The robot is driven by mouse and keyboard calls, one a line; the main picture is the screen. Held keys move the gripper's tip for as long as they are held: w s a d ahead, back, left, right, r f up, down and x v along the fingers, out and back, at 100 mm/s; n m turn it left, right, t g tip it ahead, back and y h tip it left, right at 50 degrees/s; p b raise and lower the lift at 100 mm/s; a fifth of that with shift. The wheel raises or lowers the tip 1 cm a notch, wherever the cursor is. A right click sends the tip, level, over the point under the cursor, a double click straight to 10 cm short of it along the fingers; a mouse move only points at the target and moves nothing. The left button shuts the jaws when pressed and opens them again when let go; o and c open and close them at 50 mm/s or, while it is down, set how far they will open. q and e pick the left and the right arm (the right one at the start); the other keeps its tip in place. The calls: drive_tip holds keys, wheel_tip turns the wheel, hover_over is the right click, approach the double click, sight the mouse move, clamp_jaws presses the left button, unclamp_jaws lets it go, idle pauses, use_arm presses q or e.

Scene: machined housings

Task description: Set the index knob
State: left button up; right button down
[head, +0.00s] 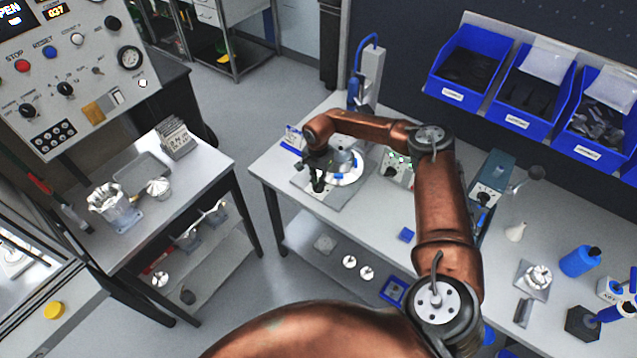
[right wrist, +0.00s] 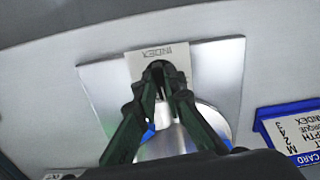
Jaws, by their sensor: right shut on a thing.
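My right gripper (head: 318,184) reaches down over a fixture with a metal plate (head: 342,194) on the workbench. In the right wrist view its dark green fingers (right wrist: 160,82) are closed together just below a white label (right wrist: 152,55) reading INDEX, upside down. They are shut on the index knob, which the fingers hide almost wholly, so its setting cannot be read. A round silver part (right wrist: 207,122) sits beside the fingers on the plate (right wrist: 220,70). A blue-framed card (right wrist: 290,130) at the right lists DEPTH, TORQUE and INDEX with M, 2 and 3. My left gripper is not in view.
A tall grey stand with a blue handle (head: 370,72) rises behind the fixture. Blue bins (head: 468,66) hang along the back wall. A teal-topped box (head: 490,178) and a blue bottle (head: 579,262) stand to the right. A control panel (head: 75,65) and side table are at the left.

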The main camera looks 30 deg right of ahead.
drive_tip(key=m, duration=0.3)
drive_tip(key=shift+w+r+m, duration=0.1)
drive_tip(key=shift+w+m, duration=0.05)
drive_tip(key=shift+m, duration=0.25)
drive_tip(key=m, duration=0.3)
drive_tip(key=shift+m+p, duration=0.3)
drive_tip(key=m, duration=0.3)
drive_tip(key=shift+w+m, duration=0.15)
drive_tip(key=shift+m, duration=0.15)
drive_tip(key=shift+w+m+p, duration=0.1)
drive_tip(key=shift+m+p, duration=0.4)
drive_tip(key=shift+m, duration=1.1)
drive_tip(key=c, duration=2)
unclamp_jaws()
